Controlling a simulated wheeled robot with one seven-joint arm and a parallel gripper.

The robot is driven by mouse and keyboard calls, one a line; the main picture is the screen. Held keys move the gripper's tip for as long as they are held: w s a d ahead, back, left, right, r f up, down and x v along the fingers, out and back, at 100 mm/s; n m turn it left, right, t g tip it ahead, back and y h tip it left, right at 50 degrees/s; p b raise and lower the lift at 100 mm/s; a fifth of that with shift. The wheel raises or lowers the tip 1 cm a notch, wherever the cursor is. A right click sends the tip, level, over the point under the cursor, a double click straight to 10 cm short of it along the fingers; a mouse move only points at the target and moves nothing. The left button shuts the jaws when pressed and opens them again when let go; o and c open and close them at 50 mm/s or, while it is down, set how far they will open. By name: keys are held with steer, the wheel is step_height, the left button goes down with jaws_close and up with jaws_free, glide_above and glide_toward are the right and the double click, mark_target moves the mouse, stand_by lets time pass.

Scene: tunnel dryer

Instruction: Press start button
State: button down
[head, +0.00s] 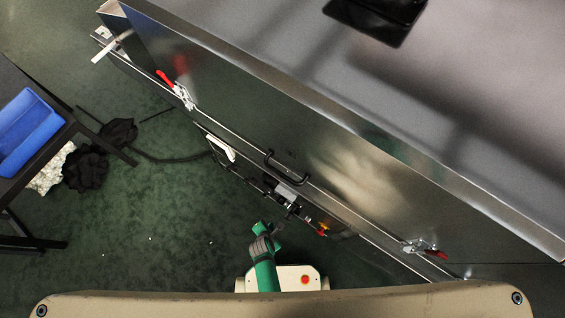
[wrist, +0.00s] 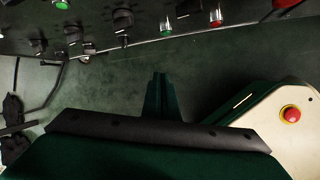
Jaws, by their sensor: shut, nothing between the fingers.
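The control panel (wrist: 100,25) runs along the top of the wrist view. It carries a green button (wrist: 166,25), another green button or lamp (wrist: 62,4) at the upper left, and a red button (wrist: 216,17). I cannot read any label, so I cannot tell which green one is the start button. My gripper (wrist: 160,78) is shut and empty, below the panel in the picture and apart from the buttons. In the head view my green arm reaches up toward the panel side of the metal dryer (head: 300,140); the button faces are not clear there.
Black knobs (wrist: 123,18) and a larger red button (wrist: 287,3) also sit on the panel. Red-handled clamps (head: 425,250) and a black handle (head: 285,165) stick out from the dryer. A blue bin (head: 25,130) stands at left. The green floor between is mostly clear.

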mark_target(286, 207)
steer(key=f+n, duration=0.1)
steer(key=w+d+f+n, duration=0.1)
steer(key=n, duration=0.1)
steer(key=w+f+n+g+h, duration=0.1)
steer(key=shift+w+d+f, duration=0.1)
steer(key=shift+d+f, duration=0.3)
steer(key=shift+f, duration=0.1)
steer(key=w+d+f, duration=0.4)
steer(key=w+f, duration=0.2)
steer(key=f, duration=0.3)
steer(key=shift+w+f, duration=0.15)
steer(key=shift+w, duration=0.1)
stand_by(0.5)
